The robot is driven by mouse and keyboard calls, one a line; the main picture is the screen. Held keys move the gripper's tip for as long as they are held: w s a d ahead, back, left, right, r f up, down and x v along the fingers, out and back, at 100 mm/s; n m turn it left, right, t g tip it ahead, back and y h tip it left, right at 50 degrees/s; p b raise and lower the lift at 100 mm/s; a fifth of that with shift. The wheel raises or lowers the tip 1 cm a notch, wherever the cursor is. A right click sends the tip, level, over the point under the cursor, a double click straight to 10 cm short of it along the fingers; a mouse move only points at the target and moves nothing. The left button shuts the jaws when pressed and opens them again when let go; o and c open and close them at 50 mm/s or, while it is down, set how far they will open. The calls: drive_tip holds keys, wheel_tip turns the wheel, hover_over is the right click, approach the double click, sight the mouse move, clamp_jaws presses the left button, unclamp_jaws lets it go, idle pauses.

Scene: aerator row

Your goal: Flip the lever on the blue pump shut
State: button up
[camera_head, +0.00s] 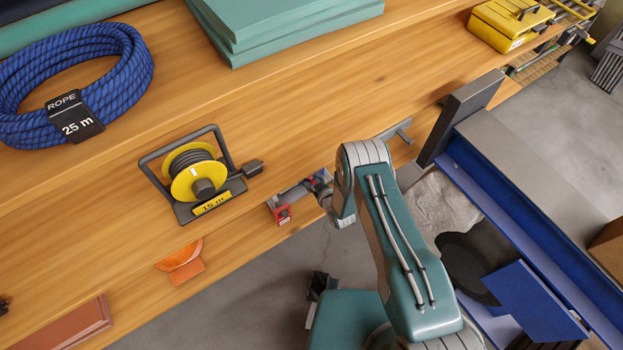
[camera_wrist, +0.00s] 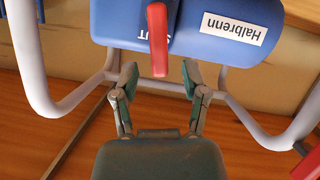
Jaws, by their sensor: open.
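The blue pump (camera_wrist: 215,22) fills the upper part of the wrist view, with a white "Halbrenn" label on it. Its red lever (camera_wrist: 157,38) lies across the blue body and points toward my gripper, partly covering the printed letters. A grey tube frame (camera_wrist: 38,70) runs around the pump. My gripper (camera_wrist: 159,76) is open, with one finger on each side of the lever's free end. The lever's tip appears between the fingertips; I see no clear contact.
On the wooden shelves stand a yellow cord reel (camera_head: 196,180), a blue rope coil (camera_head: 128,62), teal boards (camera_head: 290,22) and a yellow case (camera_head: 508,22). A small red item (camera_head: 283,214) is at the shelf edge near my arm. A blue-edged bench (camera_head: 545,215) is at the right.

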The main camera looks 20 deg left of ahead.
drive_tip(key=shift+x, duration=0.85)
clamp_jaws()
drive_tip(key=shift+w, duration=0.1)
drive_tip(key=shift+w+d+r+m+g+y, duration=0.1)
drive_tip(key=shift+w+d+m+g+y, duration=0.15)
drive_tip(key=shift+m, duration=0.2)
drive_tip(key=shift+w+d+m+g+y, duration=0.1)
drive_tip(key=shift+d+m+g+y, duration=0.05)
drive_tip(key=shift+m+g, duration=0.25)
unclamp_jaws()
